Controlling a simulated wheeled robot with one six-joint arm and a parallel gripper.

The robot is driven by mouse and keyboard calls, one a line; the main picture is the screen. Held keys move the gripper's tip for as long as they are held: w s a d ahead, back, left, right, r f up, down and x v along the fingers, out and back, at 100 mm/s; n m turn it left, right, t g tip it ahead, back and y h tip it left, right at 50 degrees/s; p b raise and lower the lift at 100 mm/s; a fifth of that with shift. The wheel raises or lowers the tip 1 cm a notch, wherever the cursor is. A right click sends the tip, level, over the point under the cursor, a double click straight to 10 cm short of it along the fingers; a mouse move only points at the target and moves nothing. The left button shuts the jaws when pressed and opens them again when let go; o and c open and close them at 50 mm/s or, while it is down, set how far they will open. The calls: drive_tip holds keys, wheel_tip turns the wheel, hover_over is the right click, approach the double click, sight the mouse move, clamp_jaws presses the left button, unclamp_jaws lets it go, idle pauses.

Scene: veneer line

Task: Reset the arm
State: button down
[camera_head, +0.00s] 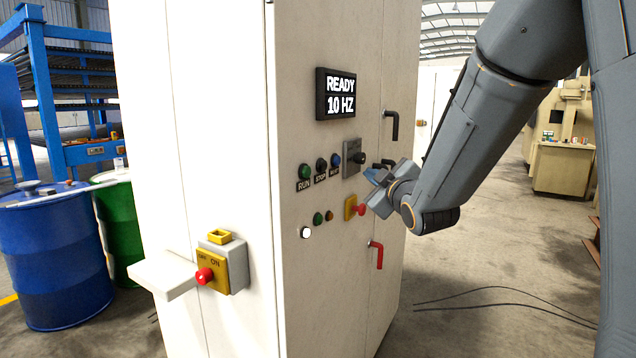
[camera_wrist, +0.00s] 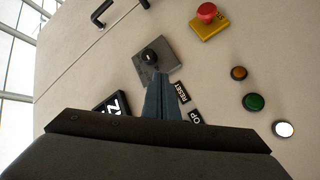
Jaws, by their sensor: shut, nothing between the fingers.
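My gripper (camera_head: 376,176) is at the end of my grey arm, in front of the white control cabinet (camera_head: 335,285). In the wrist view my gripper's fingers (camera_wrist: 160,82) are together with nothing between them. Their tips lie just below the grey plate with a black rotary knob (camera_wrist: 150,56) in that picture, and they cover part of the button row. I cannot tell whether the tips touch the panel. The display (camera_head: 336,94) reads READY and 10 HZ.
Near my gripper are the red emergency button (camera_head: 361,210), a black handle (camera_head: 391,126) and a red handle (camera_head: 377,254). A yellow switch box (camera_head: 222,267) and a white shelf (camera_head: 162,275) protrude from the cabinet's side. A blue drum (camera_head: 55,260) stands left. Cables (camera_head: 505,290) cross the floor at right.

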drive_tip(key=s+f+m+g+h, duration=0.1)
drive_tip(key=s+f+m+g, duration=0.25)
drive_tip(key=s+f, duration=0.4)
drive_tip(key=s+f+m+g+h, duration=0.15)
drive_tip(key=s+f+g, duration=0.25)
drive_tip(key=f, duration=0.6)
drive_tip(key=s+f+m+g, duration=0.2)
drive_tip(key=s+f+g, duration=0.2)
drive_tip(key=s, duration=0.6)
drive_tip(key=s+a+f+m+g, duration=0.1)
drive_tip(key=s+f+m+g, duration=0.2)
drive_tip(key=s, duration=0.8)
wheel_tip(320, 180, down, 2)
drive_tip(key=shift+s+f+m+g, duration=0.2)
drive_tip(key=shift+m+g, duration=0.1)
drive_tip(key=shift+g, duration=0.65)
drive_tip(key=shift+a, duration=0.1)
